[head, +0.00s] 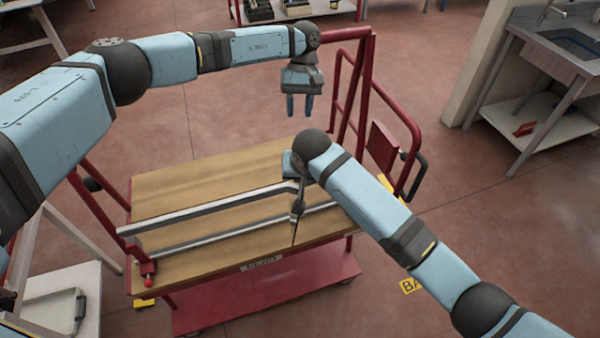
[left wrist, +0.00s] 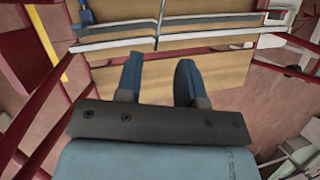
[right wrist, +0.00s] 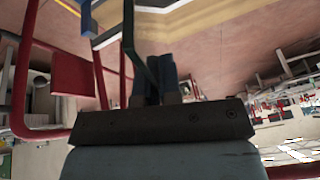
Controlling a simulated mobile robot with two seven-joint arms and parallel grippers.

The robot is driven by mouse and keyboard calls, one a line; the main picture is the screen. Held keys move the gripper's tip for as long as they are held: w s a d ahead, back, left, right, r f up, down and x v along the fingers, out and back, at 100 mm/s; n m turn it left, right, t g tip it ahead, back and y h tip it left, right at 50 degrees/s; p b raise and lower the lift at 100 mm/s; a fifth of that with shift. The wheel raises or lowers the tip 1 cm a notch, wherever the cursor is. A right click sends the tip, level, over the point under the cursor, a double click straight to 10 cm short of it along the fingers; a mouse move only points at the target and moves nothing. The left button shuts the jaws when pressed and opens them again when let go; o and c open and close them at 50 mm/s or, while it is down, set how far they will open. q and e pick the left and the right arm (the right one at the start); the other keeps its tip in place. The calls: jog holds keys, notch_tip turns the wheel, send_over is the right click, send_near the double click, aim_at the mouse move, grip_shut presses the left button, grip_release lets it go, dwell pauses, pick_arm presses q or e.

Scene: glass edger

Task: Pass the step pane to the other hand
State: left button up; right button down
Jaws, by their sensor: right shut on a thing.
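The step pane (head: 295,232) shows only as a thin dark sliver, nearly edge-on, below my right gripper (head: 298,204) in the head view. In the right wrist view the dark green pane (right wrist: 142,52) runs up from between the closed fingers of the right gripper (right wrist: 153,82). The right gripper is shut on it above the cart's wooden deck; its fingers are small in the head view. My left gripper (head: 300,108) is open and empty, fingers down, behind and above the right wrist. Its spread fingers (left wrist: 158,82) also show in the left wrist view, apart from the pane.
A red cart with a wooden deck (head: 180,188) and grey rails (head: 215,208) lies under the arms. Its red upright frame (head: 362,75) stands close to the left gripper. A sink bench (head: 545,70) is at the far right. Much of the deck's left side is bare.

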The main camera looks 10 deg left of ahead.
pick_arm(q)
jog(key=s+d+r+n+g+h, duration=0.1)
jog(key=s+d+n+h, duration=0.4)
jog(key=d+h, duration=0.3)
jog(key=s+d+r+n+g+h, duration=0.1)
jog(key=s+d+r+n+h, duration=0.1)
jog(key=s+d+n+h, duration=0.5)
jog(key=w+a+r+n+t+h, duration=0.45)
jog(key=a+n+t+h, duration=0.4)
jog(key=n, duration=0.45)
jog(key=s+a+f+n+t+y, duration=0.2)
jog(key=a+f+n+t+y, duration=0.6)
jog(key=n, duration=0.6)
jog(key=s+a+f+n+t+y, duration=0.1)
jog(key=a+f+n+t+y, duration=0.2)
jog(key=a+n+t+y, duration=0.65)
jog(key=s+d+f+n+g+y, duration=0.1)
jog(key=s+d+f+n+g, duration=0.1)
jog(key=s+f+n, duration=0.3)
jog(key=s+d+f+n+g+y, duration=0.1)
jog(key=s+d+f+n+g, duration=0.2)
jog(key=s, duration=1)
jog(key=s+d+f+n+g+y, duration=0.1)
jog(key=s+d+f+n+g, duration=0.2)
jog(key=s+f+n, duration=0.5)
notch_tip(320, 180, down, 4)
jog(key=shift+s+f+g, duration=0.2)
jog(key=shift+s+g, duration=0.1)
jog(key=shift+s, duration=0.75)
